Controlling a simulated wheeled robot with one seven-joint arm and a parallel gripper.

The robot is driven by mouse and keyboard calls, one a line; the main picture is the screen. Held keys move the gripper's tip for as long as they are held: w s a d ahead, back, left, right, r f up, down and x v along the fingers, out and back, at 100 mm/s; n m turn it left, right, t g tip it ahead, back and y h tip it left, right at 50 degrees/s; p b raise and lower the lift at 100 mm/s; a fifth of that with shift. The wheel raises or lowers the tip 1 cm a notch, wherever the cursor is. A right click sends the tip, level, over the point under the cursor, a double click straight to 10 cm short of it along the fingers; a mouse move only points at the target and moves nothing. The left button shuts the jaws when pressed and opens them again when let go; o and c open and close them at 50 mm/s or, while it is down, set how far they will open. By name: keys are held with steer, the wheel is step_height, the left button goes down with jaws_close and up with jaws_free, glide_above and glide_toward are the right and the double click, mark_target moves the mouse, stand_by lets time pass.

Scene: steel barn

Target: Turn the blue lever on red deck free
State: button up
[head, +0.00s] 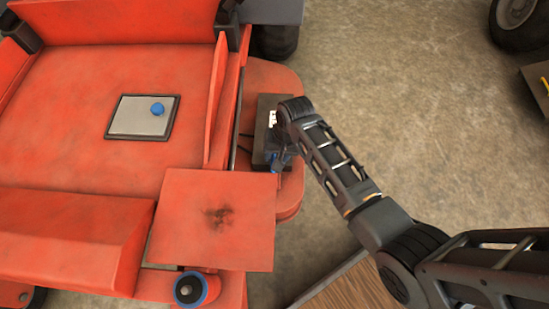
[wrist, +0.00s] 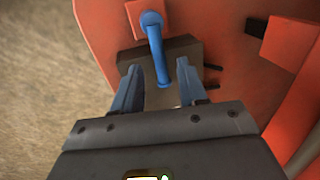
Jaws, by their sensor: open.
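The blue lever (wrist: 156,48) shows in the wrist view as a rod with a round blue end at the top, over a dark box (wrist: 185,50) on the red deck (wrist: 95,20). My gripper (wrist: 157,68) is open, with one finger on each side of the lever's lower end. Gaps show between the fingers and the rod; I see no clear contact. In the head view my gripper (head: 279,158) is over the dark box (head: 262,112) at the deck's right side. A small blue patch (head: 275,169) shows there, and most of the lever is hidden by my arm.
A grey plate with a blue knob (head: 157,109) lies on the red machine at left. A raised red panel (head: 216,100) stands left of the box, and a flat red plate (head: 235,240) is in front. Bare concrete floor (head: 420,120) is open at right.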

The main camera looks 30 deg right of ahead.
steer(key=shift+w+a+f+b, duration=0.1)
steer(key=shift+f+b, duration=0.1)
steer(key=shift+f, duration=0.45)
steer(key=shift+w+a+f+b, duration=0.1)
steer(key=shift+f+b, duration=0.05)
steer(key=shift+f, duration=0.45)
steer(key=shift+c, duration=0.4)
steer(key=shift+s, duration=0.1)
jaws_close()
